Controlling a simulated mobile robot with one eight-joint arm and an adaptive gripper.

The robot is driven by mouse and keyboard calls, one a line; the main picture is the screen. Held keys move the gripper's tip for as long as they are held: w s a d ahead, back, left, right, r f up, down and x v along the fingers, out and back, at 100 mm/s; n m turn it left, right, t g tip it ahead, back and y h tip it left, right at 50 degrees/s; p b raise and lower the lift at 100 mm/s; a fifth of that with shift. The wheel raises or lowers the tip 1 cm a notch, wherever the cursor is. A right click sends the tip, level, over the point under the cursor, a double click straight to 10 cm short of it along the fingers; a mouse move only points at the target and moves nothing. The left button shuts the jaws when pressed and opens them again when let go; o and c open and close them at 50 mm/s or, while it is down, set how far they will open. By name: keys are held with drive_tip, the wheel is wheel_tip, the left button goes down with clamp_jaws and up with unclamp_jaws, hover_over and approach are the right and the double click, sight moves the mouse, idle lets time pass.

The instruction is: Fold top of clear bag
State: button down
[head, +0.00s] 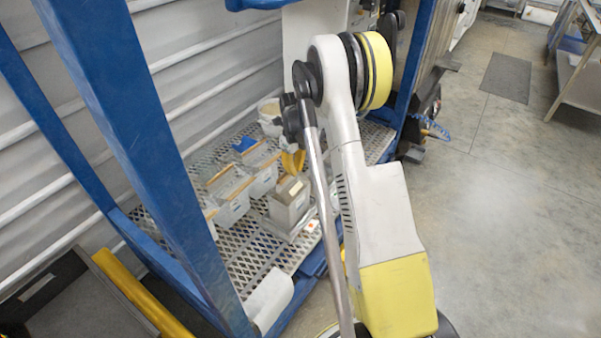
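I cannot make out a clear bag for sure in the head view. A grey-white block-like container or package (289,204) with a brownish top stands upright on a pale flat plate (283,232) on the mesh platform. What looks like my gripper (293,161), small and yellow below dark joints, is just above and behind this container, near its top. Whether it touches the container is unclear. My arm hides part of this area, and the fingers are too small to tell open from shut.
Pale bins (233,196) stand left of the container, one with a blue item (244,144). A white bucket (270,112) is behind. Blue frame posts (150,140) flank the mesh platform (246,266). Open concrete floor (500,220) lies to the right.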

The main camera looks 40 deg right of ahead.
drive_tip(key=shift+w+a+f, duration=0.1)
drive_tip(key=shift+w+a, duration=0.2)
drive_tip(key=shift+w, duration=0.4)
